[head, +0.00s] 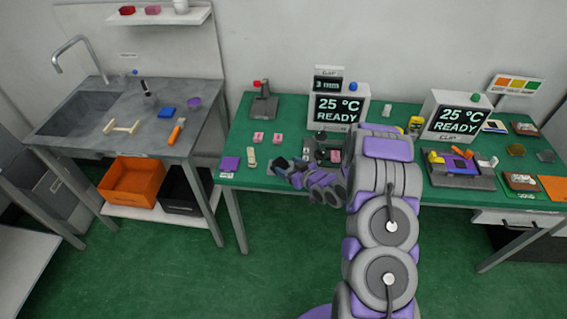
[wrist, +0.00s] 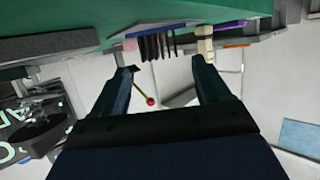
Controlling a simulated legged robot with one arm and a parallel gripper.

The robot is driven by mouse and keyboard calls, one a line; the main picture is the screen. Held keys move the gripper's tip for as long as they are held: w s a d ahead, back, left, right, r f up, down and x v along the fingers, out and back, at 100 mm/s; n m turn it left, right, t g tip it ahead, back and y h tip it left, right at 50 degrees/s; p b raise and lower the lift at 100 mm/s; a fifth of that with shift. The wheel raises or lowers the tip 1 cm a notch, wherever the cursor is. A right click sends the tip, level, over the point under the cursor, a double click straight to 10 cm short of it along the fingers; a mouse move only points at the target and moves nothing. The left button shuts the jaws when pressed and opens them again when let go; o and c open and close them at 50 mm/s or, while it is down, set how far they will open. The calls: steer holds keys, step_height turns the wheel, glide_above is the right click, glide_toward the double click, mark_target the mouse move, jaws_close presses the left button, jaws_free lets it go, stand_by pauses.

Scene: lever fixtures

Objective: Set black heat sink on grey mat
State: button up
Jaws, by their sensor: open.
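The black heat sink (wrist: 154,47), seen as a row of dark upright fins, is on the green table edge in the wrist view, which looks upside down. In the head view a dark item (head: 281,163) beside my gripper is probably it, partly hidden. My gripper (wrist: 163,78) is open and empty, its two dark fingers apart and pointing towards the fins, with a gap between. In the head view my gripper (head: 318,182) is low at the table's front edge. I cannot make out the grey mat for certain.
A display unit (head: 338,106) stands behind my gripper. A grey sink bench (head: 110,115) stands left, across a gap.

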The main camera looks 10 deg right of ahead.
steer(key=s+d+r+m+g+h, duration=0.1)
steer(key=s+d+r+g+h, duration=0.15)
steer(key=s+r, duration=0.35)
steer(key=s+d+r+m+g+h+p, duration=0.1)
steer(key=s+d+r+g+h, duration=0.1)
steer(key=s+d+r+h, duration=0.3)
steer(key=s+d+r+m+g+h, duration=0.1)
steer(key=s+d+r+g, duration=0.15)
steer(key=s+r, duration=0.45)
steer(key=s+a+r+g, duration=0.2)
steer(key=s+a+r, duration=0.1)
steer(key=s, duration=0.7)
steer(key=s+a+r+m+g+y, duration=0.1)
steer(key=s+a+r+g, duration=0.2)
steer(key=s, duration=0.7)
steer(key=s+a+r+m+g+y, duration=0.1)
steer(key=s+a+r, duration=0.3)
steer(key=s, duration=0.7)
steer(key=a+g, duration=0.1)
steer(key=a, duration=0.1)
steer(key=shift+a, duration=0.35)
steer(key=shift+d+r, duration=0.1)
